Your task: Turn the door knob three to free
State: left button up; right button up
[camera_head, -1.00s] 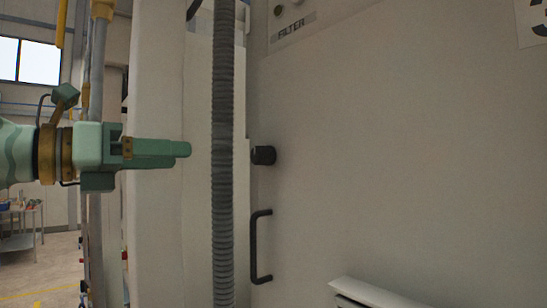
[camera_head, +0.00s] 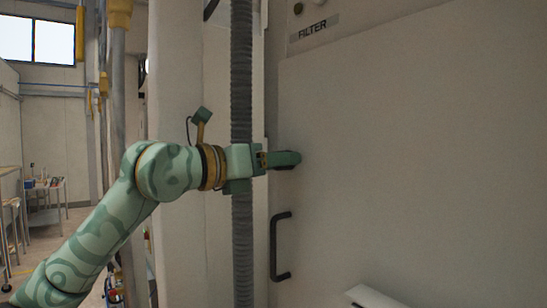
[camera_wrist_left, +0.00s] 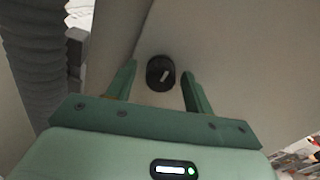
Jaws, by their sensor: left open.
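The door knob (camera_wrist_left: 160,73) is a round black knob with a light mark on its face, seen in the left wrist view on the pale cabinet door. My left gripper (camera_wrist_left: 158,82) is open, with one finger on each side of the knob in that view. I cannot tell whether the fingers touch it. In the head view my left gripper (camera_head: 298,158) reaches from the left to the door's left edge and hides the knob. My right gripper is not in view.
A black door handle (camera_head: 281,246) is below the gripper on the cabinet door (camera_head: 420,160). A grey corrugated hose (camera_head: 242,60) runs vertically behind my left wrist. A FILTER label (camera_head: 312,30) is above.

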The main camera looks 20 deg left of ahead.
pick_arm(q)
jog(key=c, duration=1)
jog(key=m+b, duration=0.1)
jog(key=m, duration=0.1)
jog(key=shift+m+b, duration=0.35)
jog(key=shift+m, duration=0.05)
jog(key=m+b, duration=0.1)
jog(key=m, duration=0.2)
jog(key=shift+m, duration=0.3)
jog(key=m+b, duration=0.1)
jog(key=m, duration=0.4)
jog(key=shift+m, duration=0.3)
jog(key=m, duration=0.6)
